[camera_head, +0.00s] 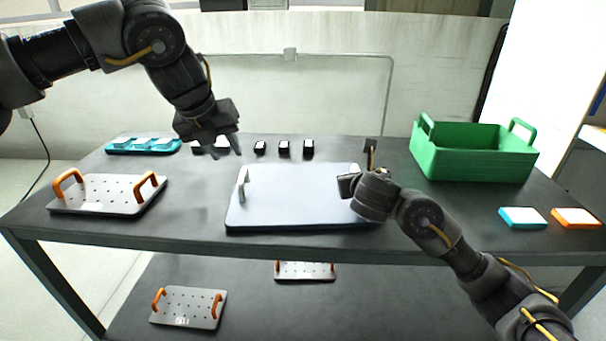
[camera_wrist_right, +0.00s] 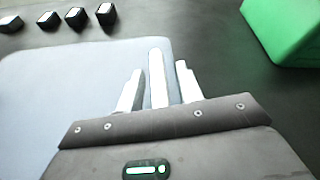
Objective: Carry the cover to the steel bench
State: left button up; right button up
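The cover looks like the wide pale blue-grey panel (camera_head: 300,200) lying flat on the dark table, with an upright pale handle (camera_head: 243,184) at its left end. My left gripper (camera_head: 226,148) is open and empty, above the table behind the cover's left end. My right gripper (camera_head: 348,185) is at the cover's right end. In the right wrist view, the right gripper's fingers (camera_wrist_right: 158,92) stand on either side of the cover's other handle (camera_wrist_right: 157,72), with gaps showing, so it looks open around it. I cannot make out a separate steel bench.
A green crate (camera_head: 473,155) stands at the right. A perforated plate with orange handles (camera_head: 105,196) lies at the left. Small black blocks (camera_head: 284,147) and a teal tray (camera_head: 113,149) line the back. Teal and orange boxes (camera_head: 522,218) (camera_head: 577,218) lie front right. A lower shelf holds plates (camera_head: 190,307).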

pick_arm(q)
jog(key=shift+s+a+r, duration=0.1)
jog(key=shift+s+r, duration=0.1)
jog(key=shift+r, duration=0.2)
pick_arm(e)
jog(key=v, duration=1.2)
pick_arm(q)
jog(key=shift+f, duration=0.1)
